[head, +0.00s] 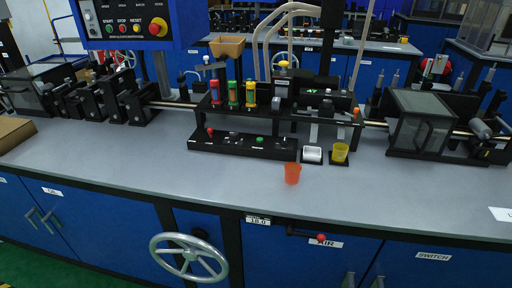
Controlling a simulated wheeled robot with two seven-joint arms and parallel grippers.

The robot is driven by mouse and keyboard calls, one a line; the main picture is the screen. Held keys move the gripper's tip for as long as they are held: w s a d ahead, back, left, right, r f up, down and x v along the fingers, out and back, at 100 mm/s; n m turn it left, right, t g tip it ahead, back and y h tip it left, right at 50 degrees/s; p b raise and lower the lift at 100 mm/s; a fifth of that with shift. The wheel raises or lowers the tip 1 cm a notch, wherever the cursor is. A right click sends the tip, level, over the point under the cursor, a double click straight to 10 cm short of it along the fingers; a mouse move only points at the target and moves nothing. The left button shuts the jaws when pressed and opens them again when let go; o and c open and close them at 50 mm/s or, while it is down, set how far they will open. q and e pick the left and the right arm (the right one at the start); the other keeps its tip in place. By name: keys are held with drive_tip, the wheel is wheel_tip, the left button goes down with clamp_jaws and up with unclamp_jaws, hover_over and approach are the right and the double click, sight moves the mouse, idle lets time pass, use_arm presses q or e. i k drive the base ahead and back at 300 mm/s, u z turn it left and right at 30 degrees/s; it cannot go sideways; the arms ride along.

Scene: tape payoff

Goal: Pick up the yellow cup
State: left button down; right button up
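The yellow cup (340,152) stands upright on a small dark pad on the grey bench (180,160), right of the middle. A white cup or small dish (312,154) sits on a similar dark pad just to its left. An orange-red cup (292,173) stands on the bare bench top, nearer the front edge and to the left of the yellow cup. Neither of my grippers shows in the head view.
A black strip with knobs (242,146) lies left of the cups. Behind stands a black rack with red, green and yellow cylinders (232,93). A black clear-windowed box (422,122) stands to the right. The bench front is clear. A handwheel (187,257) is below.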

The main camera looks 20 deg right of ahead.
sight(340, 153)
drive_tip(key=u, duration=2.7)
drive_tip(key=k, duration=1.7)
drive_tip(key=z, duration=1.35)
